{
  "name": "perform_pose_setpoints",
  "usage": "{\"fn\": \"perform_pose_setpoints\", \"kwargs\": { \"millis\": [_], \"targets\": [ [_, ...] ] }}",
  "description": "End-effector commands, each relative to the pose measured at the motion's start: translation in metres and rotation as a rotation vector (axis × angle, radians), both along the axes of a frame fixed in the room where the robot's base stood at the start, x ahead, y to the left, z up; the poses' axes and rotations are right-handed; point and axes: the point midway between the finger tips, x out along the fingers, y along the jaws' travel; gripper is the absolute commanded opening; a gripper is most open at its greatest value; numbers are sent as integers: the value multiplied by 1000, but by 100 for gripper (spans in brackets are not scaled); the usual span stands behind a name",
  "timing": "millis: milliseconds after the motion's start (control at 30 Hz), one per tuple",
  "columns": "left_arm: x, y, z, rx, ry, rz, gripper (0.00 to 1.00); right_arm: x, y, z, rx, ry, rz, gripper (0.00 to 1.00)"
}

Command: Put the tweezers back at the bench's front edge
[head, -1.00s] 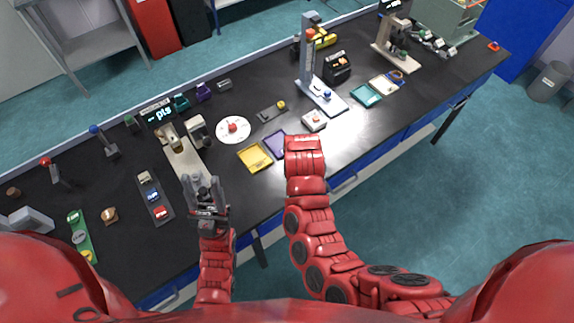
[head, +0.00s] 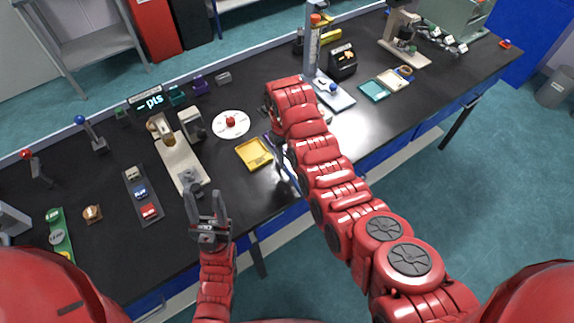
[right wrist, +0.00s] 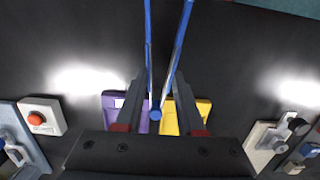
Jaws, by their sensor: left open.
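The blue tweezers (right wrist: 150,50) are between the fingers of my right gripper (right wrist: 159,80) in the right wrist view. Their two legs spread apart toward the top of that picture, and the fingertips press against them from both sides. In the head view part of the tweezers (head: 290,174) shows beside my right forearm, close to the bench's front side. My right gripper is hidden behind its own arm there. My left gripper (head: 208,208) is open and empty over the front part of the black bench (head: 235,185).
A yellow tray (head: 254,154) and a purple tray (right wrist: 112,103) lie below the right gripper. A white plate (head: 231,124) with a red item is behind them. A stand (head: 334,92) and a teal tray (head: 374,90) are to the right. A dark rack (head: 141,194) lies left.

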Motion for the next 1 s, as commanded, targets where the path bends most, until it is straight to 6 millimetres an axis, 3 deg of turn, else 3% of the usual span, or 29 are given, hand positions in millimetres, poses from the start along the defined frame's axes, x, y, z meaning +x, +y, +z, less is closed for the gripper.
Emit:
{"fn": "perform_pose_setpoints", "kwargs": {
  "millis": [100, 300, 533, 600, 700, 1000],
  "targets": [
    [0, 0, 16, 0, -1, 0, 50, -3, -1, -10, -4, 11, 0, 34],
    [0, 0, 21, 0, -1, 0, 50, -3, -1, -29, -3, 8, 0, 34],
    [0, 0, 20, 0, -1, 0, 50, -2, -1, -33, -1, 5, 0, 34],
    [0, 0, 20, 0, -1, 0, 50, -2, -1, -33, -1, 5, 0, 51],
    [0, 0, 20, 0, -1, 0, 50, -2, -1, -33, -1, 5, 0, 68],
    [0, 0, 20, 0, -1, 0, 50, -2, -1, -32, -1, 4, 0, 68]
  ]
}}
